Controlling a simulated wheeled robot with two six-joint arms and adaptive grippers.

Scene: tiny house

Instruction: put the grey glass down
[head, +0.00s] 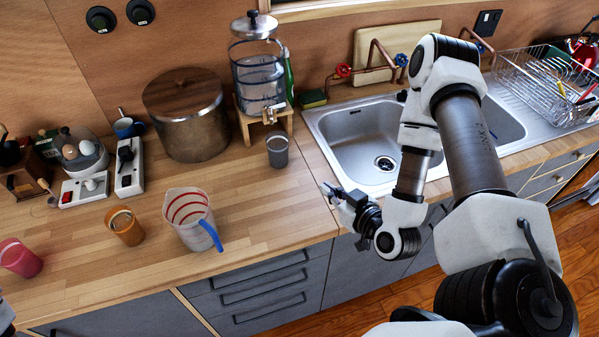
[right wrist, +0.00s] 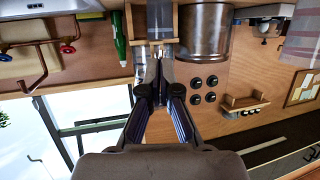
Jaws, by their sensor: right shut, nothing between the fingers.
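The grey glass (head: 277,150) stands upright on the wooden counter, in front of the water dispenser's stand and left of the sink. My right gripper (head: 335,197) is shut and empty, by the sink's front left corner. It is to the right of the glass and nearer the counter's front edge, clearly apart from it. In the right wrist view the two fingers (right wrist: 156,76) are together, pointing toward the dispenser area. That view is upside down, and I cannot clearly tell the glass there.
The water dispenser (head: 258,70) stands behind the glass, and a large pot (head: 186,118) to its left. A measuring jug (head: 190,222), an orange mug (head: 126,228) and a pink cup (head: 20,260) stand toward the front left. Counter right of the jug is clear. The sink (head: 365,130) is right.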

